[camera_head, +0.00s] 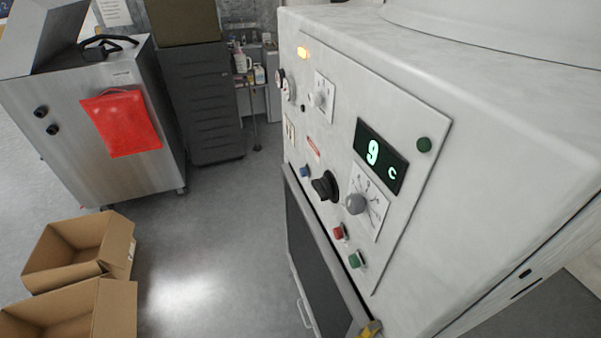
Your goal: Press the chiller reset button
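The white machine's control panel (400,215) fills the right half of the head view, seen at a steep angle. A small blue button (305,172) sits left of a large black knob (325,187). A red button (339,232) and a green button (356,260) sit lower on the panel. A dark display (380,156) reads a green "9 C". The labels are too small to read, so I cannot tell which button is the chiller reset.
A grey dial (355,204), a lit orange lamp (303,53) and a dark green round lamp or button (424,144) are on the panel. Open cardboard boxes (118,305) and a steel cabinet (160,110) stand left. Grey floor (225,240) before the machine is clear.

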